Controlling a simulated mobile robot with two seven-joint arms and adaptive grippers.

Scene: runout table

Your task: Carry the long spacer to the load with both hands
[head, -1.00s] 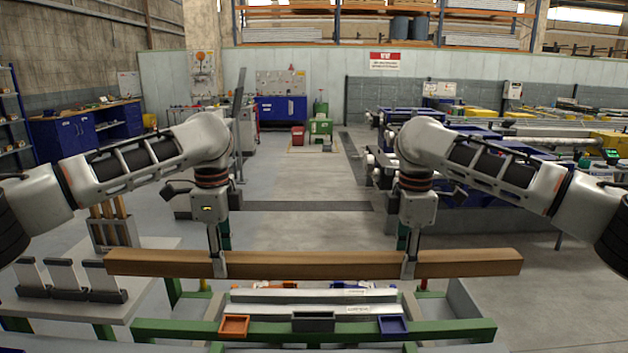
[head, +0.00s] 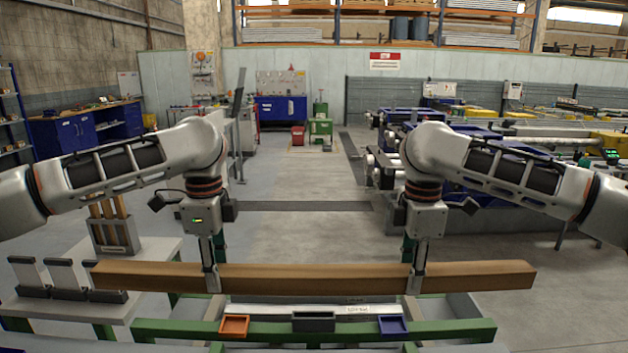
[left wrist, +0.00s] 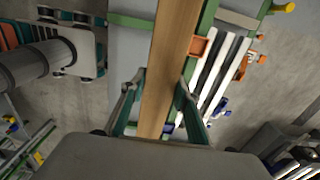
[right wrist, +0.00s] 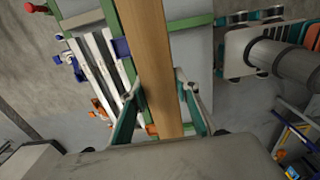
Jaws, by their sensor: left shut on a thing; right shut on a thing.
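The long spacer (head: 315,278) is a brown wooden beam that lies level across the head view. My left gripper (head: 212,280) is shut on it left of its middle. My right gripper (head: 415,280) is shut on it right of its middle. The beam also runs between the fingers in the left wrist view (left wrist: 170,75) and in the right wrist view (right wrist: 158,70). The load, pale long bars (head: 270,310), lies on a green frame (head: 460,331) below and behind the beam, partly hidden by it. I cannot see any contact between beam and bars.
An orange tray (head: 234,326), a dark tray (head: 313,321) and a blue tray (head: 393,325) sit along the green front rail. A grey side table (head: 150,290) at left carries several upright holders (head: 75,276) close to the beam's left end. The floor beyond is open.

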